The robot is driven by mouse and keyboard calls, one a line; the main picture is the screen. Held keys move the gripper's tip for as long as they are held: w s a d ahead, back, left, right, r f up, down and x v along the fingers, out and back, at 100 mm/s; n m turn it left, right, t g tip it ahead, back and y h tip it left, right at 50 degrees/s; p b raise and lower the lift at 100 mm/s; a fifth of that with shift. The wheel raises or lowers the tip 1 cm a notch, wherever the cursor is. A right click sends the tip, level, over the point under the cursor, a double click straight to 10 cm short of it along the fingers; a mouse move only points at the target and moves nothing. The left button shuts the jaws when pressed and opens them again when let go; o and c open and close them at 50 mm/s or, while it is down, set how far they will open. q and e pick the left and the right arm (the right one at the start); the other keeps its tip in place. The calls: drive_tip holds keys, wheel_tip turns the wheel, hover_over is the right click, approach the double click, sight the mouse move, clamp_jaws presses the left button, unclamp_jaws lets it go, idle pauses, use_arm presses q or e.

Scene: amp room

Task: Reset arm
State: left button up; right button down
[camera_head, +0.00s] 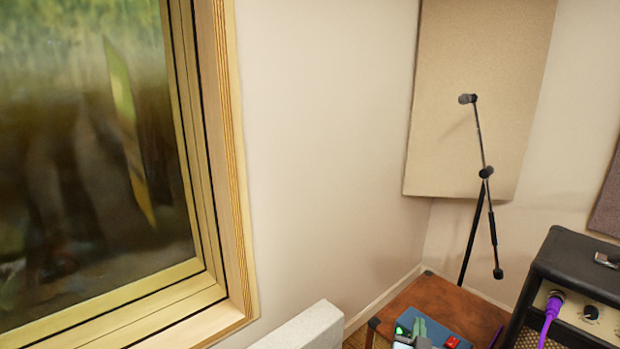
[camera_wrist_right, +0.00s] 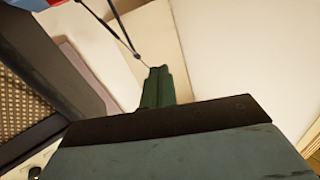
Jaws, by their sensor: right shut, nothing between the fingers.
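My right gripper (camera_head: 420,327) shows at the bottom edge of the head view, in front of the brown wooden surface. It is teal-green, and part of it is cut off by the frame. In the right wrist view, its narrow dark green fingers (camera_wrist_right: 157,88) are together with nothing between them. They point toward pale wall panels. My left gripper is not in view.
A black amplifier (camera_head: 575,262) with a purple cable (camera_head: 549,318) stands at right. A wood-framed window (camera_head: 235,180) is at left.

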drive_tip(key=s+a+f+n+g+y, duration=0.1)
drive_tip(key=s+a+n+g+y, duration=0.2)
drive_tip(key=s+a+n+y, duration=0.35)
drive_tip(key=s+a+f+n+g+y, duration=0.1)
drive_tip(key=s+a+n+g+y, duration=0.2)
drive_tip(key=s, duration=0.6)
drive_tip(key=s+d+r+m+g+h, duration=0.1)
drive_tip(key=s+d+g+h, duration=0.2)
drive_tip(key=s, duration=0.8)
drive_tip(key=s+d+r+m+g, duration=0.15)
drive_tip(key=s+g, duration=0.25)
drive_tip(key=s, duration=0.6)
wheel_tip(320, 180, down, 27)
drive_tip(key=s+g, duration=0.2)
drive_tip(key=s, duration=0.1)
drive_tip(key=s+d+f, duration=0.3)
drive_tip(key=s+f, duration=1)
drive_tip(key=s, duration=0.2)
drive_tip(key=shift+s+d+f+n+g, duration=0.3)
drive_tip(key=shift+d+f+n+g, duration=0.05)
drive_tip(key=shift+n+g, duration=0.05)
